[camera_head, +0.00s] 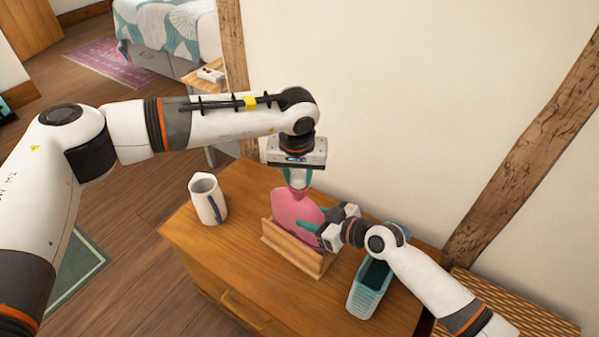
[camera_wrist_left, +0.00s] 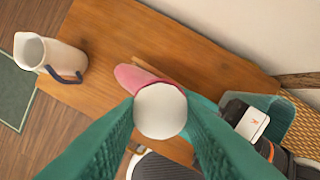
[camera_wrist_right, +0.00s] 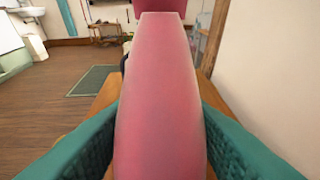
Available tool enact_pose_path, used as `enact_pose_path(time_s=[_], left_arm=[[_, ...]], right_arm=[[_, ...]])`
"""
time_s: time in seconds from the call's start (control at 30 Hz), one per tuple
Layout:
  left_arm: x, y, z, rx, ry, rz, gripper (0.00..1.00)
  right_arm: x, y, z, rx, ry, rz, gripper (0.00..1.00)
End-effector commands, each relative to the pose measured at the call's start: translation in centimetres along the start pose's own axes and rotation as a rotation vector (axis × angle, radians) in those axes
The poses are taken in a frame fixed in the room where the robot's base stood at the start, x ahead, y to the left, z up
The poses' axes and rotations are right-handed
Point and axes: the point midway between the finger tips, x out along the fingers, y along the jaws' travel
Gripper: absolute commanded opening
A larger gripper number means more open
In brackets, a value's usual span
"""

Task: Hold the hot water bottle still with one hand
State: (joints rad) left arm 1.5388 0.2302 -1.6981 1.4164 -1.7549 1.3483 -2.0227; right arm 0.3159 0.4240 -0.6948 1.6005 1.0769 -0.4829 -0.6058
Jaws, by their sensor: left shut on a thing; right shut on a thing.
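The pink hot water bottle (camera_head: 293,208) stands upright in a wooden stand (camera_head: 290,249) on the wooden cabinet top. My right gripper (camera_head: 316,228) is shut on its body from the right; in the right wrist view the bottle (camera_wrist_right: 160,100) fills the space between the teal fingers. My left gripper (camera_head: 297,178) is directly above the bottle's neck, shut on a round white stopper (camera_wrist_left: 160,110). The stopper hides the bottle's mouth in the left wrist view, so I cannot tell whether it is seated in the neck or just above it.
A white jug (camera_head: 208,199) with a dark handle stands left of the stand. A teal basket (camera_head: 369,289) stands at the right, close to my right arm. The wall (camera_head: 400,110) rises behind the cabinet (camera_head: 222,250). The cabinet top between jug and stand is clear.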

Motion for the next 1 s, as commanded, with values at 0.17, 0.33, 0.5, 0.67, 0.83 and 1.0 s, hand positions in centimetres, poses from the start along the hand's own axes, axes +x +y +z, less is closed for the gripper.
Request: enact_pose_path(time_s=[0.17, 0.33, 0.5, 0.67, 0.83, 1.0], left_arm=[[0.05, 0.36, 0.10, 0.347, 0.000, -0.067, 0.12], [0.03, 0.44, 0.21, 0.617, -0.002, -0.119, 0.12], [0.06, 0.47, 0.20, 0.747, -0.003, -0.143, 0.12], [0.06, 0.46, 0.21, 0.762, -0.004, -0.145, 0.12], [0.06, 0.46, 0.21, 0.760, -0.003, -0.145, 0.35], [0.06, 0.43, 0.19, 0.760, -0.003, -0.145, 0.55]], right_arm=[[-0.02, -0.01, -0.09, -0.001, 0.002, 0.000, 0.00], [-0.03, -0.01, -0.09, -0.001, 0.002, 0.000, 0.00], [-0.03, -0.01, -0.09, -0.001, 0.002, 0.000, 0.00], [-0.03, -0.01, -0.10, -0.001, 0.002, 0.000, 0.00], [-0.02, -0.01, -0.10, -0.001, 0.002, 0.000, 0.00], [-0.02, -0.01, -0.10, -0.001, 0.002, 0.000, 0.00]])
